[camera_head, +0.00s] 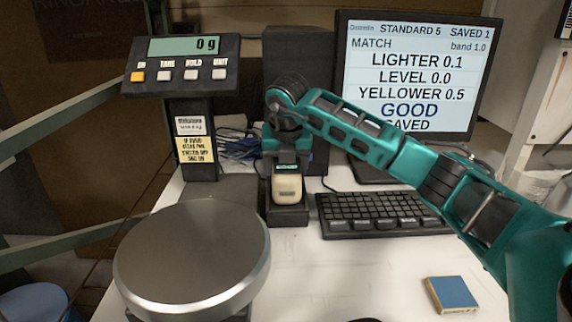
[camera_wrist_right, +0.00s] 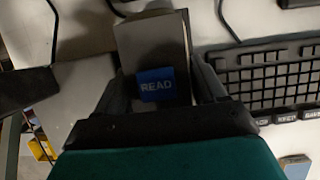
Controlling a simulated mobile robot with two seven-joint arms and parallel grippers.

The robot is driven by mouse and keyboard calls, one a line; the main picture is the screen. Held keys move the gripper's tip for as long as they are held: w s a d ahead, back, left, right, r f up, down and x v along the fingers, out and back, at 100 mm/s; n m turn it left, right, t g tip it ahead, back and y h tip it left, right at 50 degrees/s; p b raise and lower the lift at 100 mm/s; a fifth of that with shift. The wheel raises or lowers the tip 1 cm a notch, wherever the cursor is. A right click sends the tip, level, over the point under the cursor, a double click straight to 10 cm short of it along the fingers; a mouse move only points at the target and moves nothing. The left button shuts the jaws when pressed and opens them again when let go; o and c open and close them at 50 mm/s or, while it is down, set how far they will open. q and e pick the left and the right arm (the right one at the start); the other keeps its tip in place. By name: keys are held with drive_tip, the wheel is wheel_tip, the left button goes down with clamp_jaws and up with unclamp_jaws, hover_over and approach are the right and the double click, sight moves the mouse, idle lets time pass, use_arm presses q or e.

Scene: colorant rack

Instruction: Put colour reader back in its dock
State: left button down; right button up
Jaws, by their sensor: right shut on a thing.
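The colour reader (camera_head: 287,186) is a small cream and dark device, upright behind the scale's right edge. In the right wrist view its dark body shows a blue READ button (camera_wrist_right: 155,85). My right gripper (camera_head: 286,165) reaches over from the right and is shut on the reader's upper part. The black dock (camera_head: 287,216) is on the table directly under the reader. The reader's lower end meets the dock in the head view; I cannot tell whether it is fully seated. My left gripper is not in view.
A scale with a round metal pan (camera_head: 192,262) stands left of the dock, its display (camera_head: 184,47) reading 0 g. A keyboard (camera_head: 380,213) lies close to the dock's right. A monitor (camera_head: 415,75) shows GOOD.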

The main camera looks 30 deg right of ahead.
drive_tip(key=o, duration=1.7)
drive_tip(key=shift+o, duration=0.2)
drive_tip(key=shift+r, duration=0.25)
drive_tip(key=v, duration=1.1)
drive_tip(key=shift+s+a+r, duration=0.15)
drive_tip(key=shift+r, duration=0.2)
drive_tip(key=shift+f, duration=0.1)
